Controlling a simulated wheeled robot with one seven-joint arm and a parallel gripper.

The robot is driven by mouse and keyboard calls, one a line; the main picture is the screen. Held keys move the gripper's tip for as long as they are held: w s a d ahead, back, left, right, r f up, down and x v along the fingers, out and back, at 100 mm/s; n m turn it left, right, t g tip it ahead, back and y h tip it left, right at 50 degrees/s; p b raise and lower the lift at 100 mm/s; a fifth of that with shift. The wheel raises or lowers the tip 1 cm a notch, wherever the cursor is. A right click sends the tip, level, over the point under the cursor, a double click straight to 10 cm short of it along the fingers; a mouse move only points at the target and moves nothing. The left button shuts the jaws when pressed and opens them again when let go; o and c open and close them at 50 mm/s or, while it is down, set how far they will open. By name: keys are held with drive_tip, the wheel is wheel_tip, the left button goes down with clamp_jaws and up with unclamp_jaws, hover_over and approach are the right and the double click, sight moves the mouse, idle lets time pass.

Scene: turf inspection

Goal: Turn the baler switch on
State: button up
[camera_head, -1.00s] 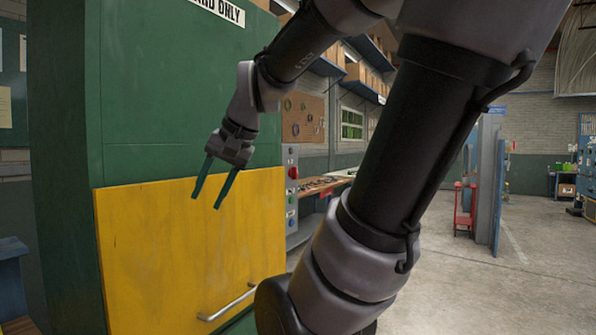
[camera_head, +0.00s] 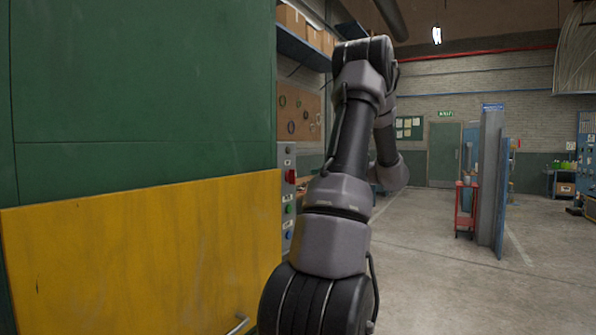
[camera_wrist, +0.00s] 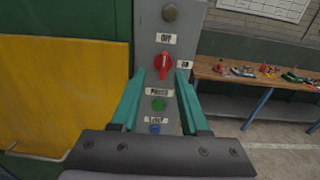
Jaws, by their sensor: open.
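The baler is a green machine (camera_head: 140,90) with a yellow door (camera_head: 150,255) at the left of the head view. Its grey control panel (camera_head: 288,160) stands at the right edge of the baler. In the wrist view a red rotary switch (camera_wrist: 163,66) sits on the panel between an OFF label at its upper side and an ON label at its right; its handle looks near upright. The switch also shows in the head view (camera_head: 290,176). My gripper (camera_wrist: 162,82) is open, its two teal fingers on either side of the panel below the switch, not closed on it. In the head view my arm hides the gripper.
Below the switch are a green button (camera_wrist: 158,104) and a blue button (camera_wrist: 154,128); a dark knob (camera_wrist: 169,12) is above. A workbench (camera_wrist: 255,80) with tools stands to the right. A red cart (camera_head: 466,208) stands farther off on open concrete floor.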

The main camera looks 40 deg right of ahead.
sight(292, 177)
drive_tip(key=x, duration=1)
drive_tip(key=shift+w+d, duration=0.3)
drive_tip(key=shift+d, duration=0.05)
clamp_jaws()
